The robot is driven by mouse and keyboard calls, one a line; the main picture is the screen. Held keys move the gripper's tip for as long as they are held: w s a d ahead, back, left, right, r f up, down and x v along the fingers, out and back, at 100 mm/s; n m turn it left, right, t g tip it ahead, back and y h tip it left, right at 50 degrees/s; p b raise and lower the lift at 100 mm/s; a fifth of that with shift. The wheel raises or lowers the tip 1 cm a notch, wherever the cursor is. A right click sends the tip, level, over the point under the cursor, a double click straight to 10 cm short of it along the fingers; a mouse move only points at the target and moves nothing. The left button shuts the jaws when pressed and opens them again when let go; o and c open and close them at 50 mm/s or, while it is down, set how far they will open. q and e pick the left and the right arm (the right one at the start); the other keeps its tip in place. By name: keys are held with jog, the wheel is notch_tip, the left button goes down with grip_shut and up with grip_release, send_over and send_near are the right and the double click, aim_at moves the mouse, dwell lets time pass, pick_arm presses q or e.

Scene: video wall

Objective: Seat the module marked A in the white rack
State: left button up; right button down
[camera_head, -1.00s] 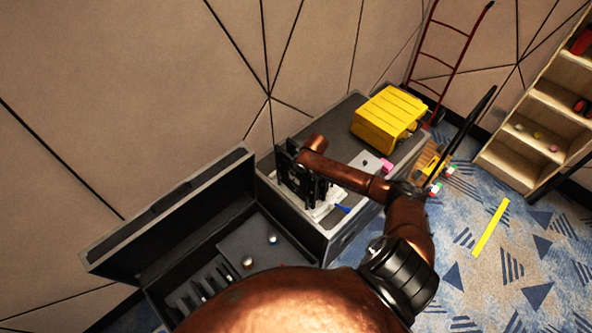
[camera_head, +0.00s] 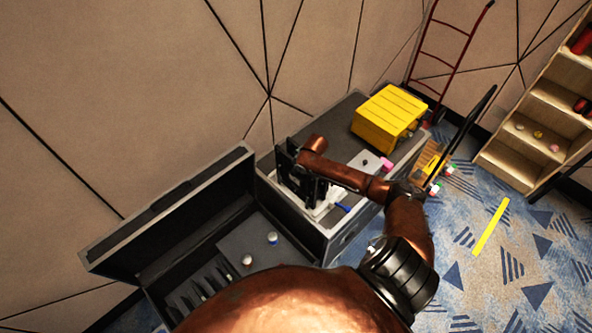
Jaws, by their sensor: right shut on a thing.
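My right gripper (camera_head: 301,177) is at the left end of the grey case top, with its arm reaching over from the right. It is shut on a module, but the dark fingers and the arm cover most of it, and no letter A can be read. The white rack (camera_head: 332,208) shows only in part, just below and to the right of the gripper. Whether the module touches the rack cannot be told. My left gripper is not in view.
A yellow box (camera_head: 388,112) stands at the back of the case top (camera_head: 338,118). An open dark case (camera_head: 233,226) with slots is in front. Shelves (camera_head: 535,125) stand at right.

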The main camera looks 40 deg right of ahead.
jog(key=c, duration=1.4)
grip_release()
notch_tip(320, 180, up, 8)
jog(key=p, duration=0.8)
jog(key=shift+p, duration=0.35)
